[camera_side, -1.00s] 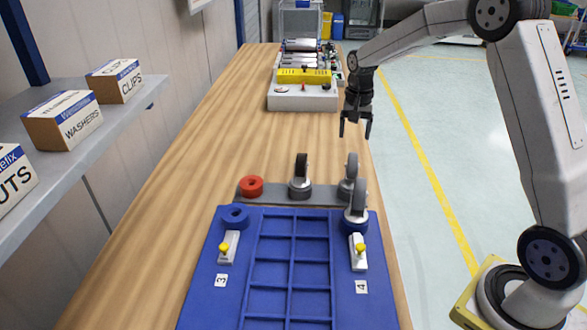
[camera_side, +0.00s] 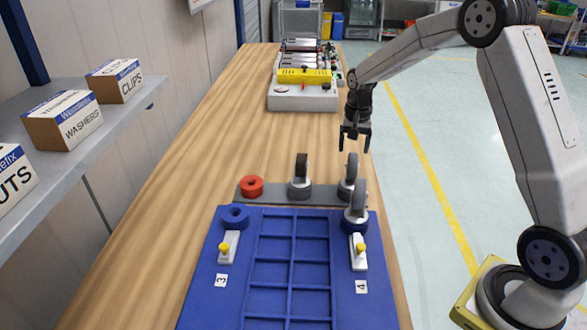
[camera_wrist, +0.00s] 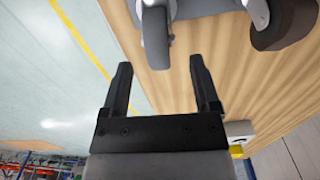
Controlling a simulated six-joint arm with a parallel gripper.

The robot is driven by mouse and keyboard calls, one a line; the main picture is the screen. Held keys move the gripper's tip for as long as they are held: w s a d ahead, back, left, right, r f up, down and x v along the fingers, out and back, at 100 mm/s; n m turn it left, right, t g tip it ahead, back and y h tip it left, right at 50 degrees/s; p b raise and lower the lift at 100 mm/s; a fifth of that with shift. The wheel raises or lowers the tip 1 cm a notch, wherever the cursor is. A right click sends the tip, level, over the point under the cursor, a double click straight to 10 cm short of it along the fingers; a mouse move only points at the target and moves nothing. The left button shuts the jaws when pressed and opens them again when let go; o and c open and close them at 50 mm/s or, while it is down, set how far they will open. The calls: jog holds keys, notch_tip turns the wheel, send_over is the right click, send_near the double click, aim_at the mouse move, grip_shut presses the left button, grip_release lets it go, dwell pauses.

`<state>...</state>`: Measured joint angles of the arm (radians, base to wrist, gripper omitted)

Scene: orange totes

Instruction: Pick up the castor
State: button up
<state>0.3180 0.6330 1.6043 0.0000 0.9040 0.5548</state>
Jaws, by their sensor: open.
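My gripper (camera_side: 355,147) is open and empty, pointing down just above and behind the right-hand castor (camera_side: 350,173) on the grey strip (camera_side: 326,192). In the wrist view, that gripper (camera_wrist: 160,66) has a castor wheel (camera_wrist: 155,36) ahead of its fingertips, apart from them. A second castor (camera_side: 301,178) stands upright in the middle of the strip. It appears to be the dark wheel at the upper right of the wrist view (camera_wrist: 290,22). A third castor (camera_side: 358,205) stands in a blue ring on the blue fixture and partly hides the right-hand one.
A red ring (camera_side: 251,186) sits at the strip's left end. The blue fixture (camera_side: 212,290) carries an empty blue ring (camera_side: 235,214) and two yellow-knobbed clamps. A machine with a yellow panel (camera_side: 303,76) stands farther back. The wooden bench between is clear.

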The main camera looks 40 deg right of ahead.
aim_at(353, 156)
jog(key=shift+s+f, duration=0.15)
jog(key=shift+f, duration=1.85)
grip_shut()
jog(key=shift+r, duration=0.1)
